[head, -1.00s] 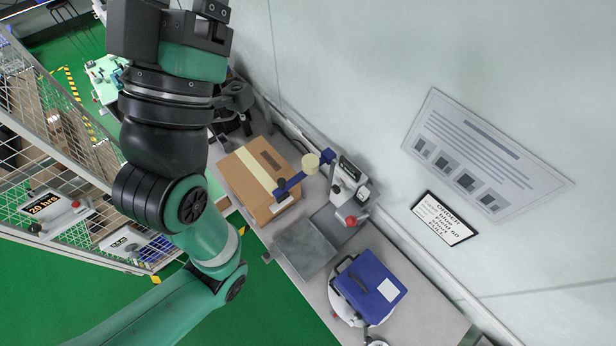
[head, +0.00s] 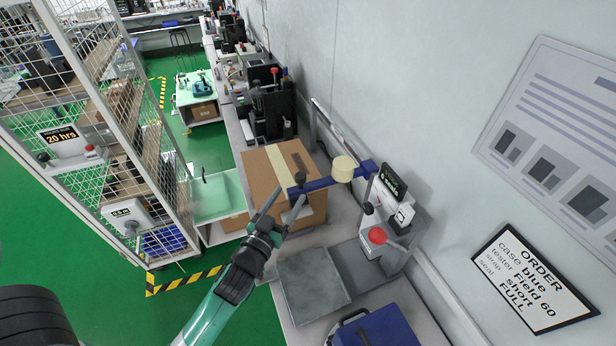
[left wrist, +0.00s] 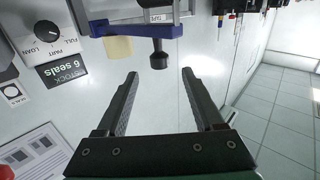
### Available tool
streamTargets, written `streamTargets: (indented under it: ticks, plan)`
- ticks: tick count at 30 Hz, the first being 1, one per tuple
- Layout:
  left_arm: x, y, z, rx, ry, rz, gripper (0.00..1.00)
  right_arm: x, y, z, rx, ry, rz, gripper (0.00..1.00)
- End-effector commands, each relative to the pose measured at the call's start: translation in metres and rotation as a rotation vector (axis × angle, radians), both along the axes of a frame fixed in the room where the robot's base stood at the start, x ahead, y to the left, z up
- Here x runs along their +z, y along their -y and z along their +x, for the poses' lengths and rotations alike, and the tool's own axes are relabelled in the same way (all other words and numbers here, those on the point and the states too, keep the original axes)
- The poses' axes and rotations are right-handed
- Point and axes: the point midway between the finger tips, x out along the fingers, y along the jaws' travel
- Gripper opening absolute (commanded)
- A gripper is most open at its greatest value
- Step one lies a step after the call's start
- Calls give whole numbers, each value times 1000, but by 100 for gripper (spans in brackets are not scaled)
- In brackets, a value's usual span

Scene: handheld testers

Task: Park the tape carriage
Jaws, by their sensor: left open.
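The tape carriage is a blue bar (head: 325,184) with a cream tape roll (head: 344,168) and a dark knob (head: 299,179) at its left end. It stands over the closed cardboard box (head: 262,185), which has a pale tape strip across its top. My left gripper (head: 281,205) is open and empty close to the knob. In the left wrist view the knob (left wrist: 159,58) hangs from the blue bar (left wrist: 135,30), just beyond and between the open fingertips (left wrist: 160,78). The tape roll (left wrist: 117,47) is left of it. My right gripper is not in view.
A grey plate (head: 313,285) and a blue case (head: 378,330) lie on the bench nearer me. A station with a red knob (head: 377,236) and small signs stands against the wall. A wire cage (head: 120,130) is at the left. An order sign (head: 532,280) hangs at the right.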

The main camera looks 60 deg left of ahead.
Motion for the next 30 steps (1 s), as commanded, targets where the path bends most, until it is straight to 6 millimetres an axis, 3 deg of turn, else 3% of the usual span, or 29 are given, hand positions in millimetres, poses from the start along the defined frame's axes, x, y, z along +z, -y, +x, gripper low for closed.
streamTargets:
  ticks: [16, 27, 30]
  plan:
    - [1, -66, 78, -1, 2, 1, 69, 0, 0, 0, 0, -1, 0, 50]
    - [1, -72, 86, -2, 1, -1, 69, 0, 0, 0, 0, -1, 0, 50]
    - [1, -72, 86, -2, 1, -1, 53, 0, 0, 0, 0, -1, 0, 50]
